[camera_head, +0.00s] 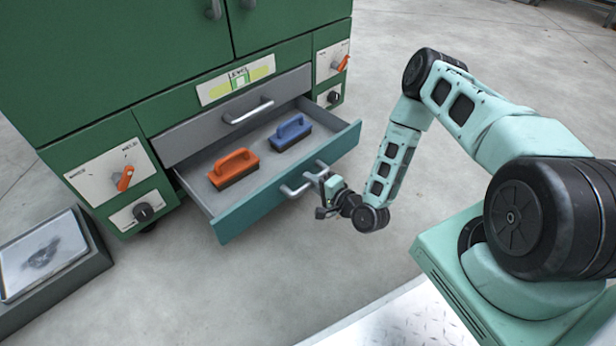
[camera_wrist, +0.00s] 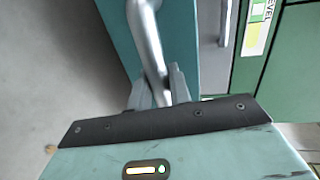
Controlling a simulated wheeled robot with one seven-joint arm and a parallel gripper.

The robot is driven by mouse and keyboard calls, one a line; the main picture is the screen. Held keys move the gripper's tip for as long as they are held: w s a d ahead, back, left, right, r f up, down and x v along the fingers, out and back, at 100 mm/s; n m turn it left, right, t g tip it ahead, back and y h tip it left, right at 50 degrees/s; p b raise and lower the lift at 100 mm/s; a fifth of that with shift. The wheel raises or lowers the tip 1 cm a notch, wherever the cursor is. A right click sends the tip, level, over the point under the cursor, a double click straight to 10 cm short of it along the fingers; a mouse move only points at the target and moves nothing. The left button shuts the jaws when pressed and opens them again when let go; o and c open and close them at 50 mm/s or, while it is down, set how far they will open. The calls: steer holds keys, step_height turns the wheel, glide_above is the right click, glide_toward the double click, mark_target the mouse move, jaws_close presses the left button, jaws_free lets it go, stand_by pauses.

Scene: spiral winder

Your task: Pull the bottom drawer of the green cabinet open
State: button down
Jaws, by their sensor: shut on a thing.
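The green cabinet (camera_head: 90,70) stands at the left in the head view. Its bottom drawer (camera_head: 245,212) has a teal front and stands pulled well out, with its inside showing. My gripper (camera_head: 322,186) is at the right part of the drawer's silver bar handle (camera_head: 292,190). In the wrist view my gripper (camera_wrist: 163,92) is shut on the handle (camera_wrist: 147,40), with a finger on each side of the bar. The teal drawer front (camera_wrist: 183,50) is just behind the handle.
An orange-handled brush (camera_head: 234,168) and a blue-handled brush (camera_head: 290,132) lie in the drawer. The grey upper drawer (camera_head: 205,128) is shut. A low grey box with a framed panel (camera_head: 42,255) stands at the left. The floor before the drawer is clear.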

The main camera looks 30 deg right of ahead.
steer(key=c, duration=1.3)
jaws_free()
steer(key=shift+c, duration=0.2)
steer(key=p+v, duration=0.7)
steer(key=v, duration=1)
steer(key=shift+s, duration=0.2)
steer(key=shift+d, duration=0.1)
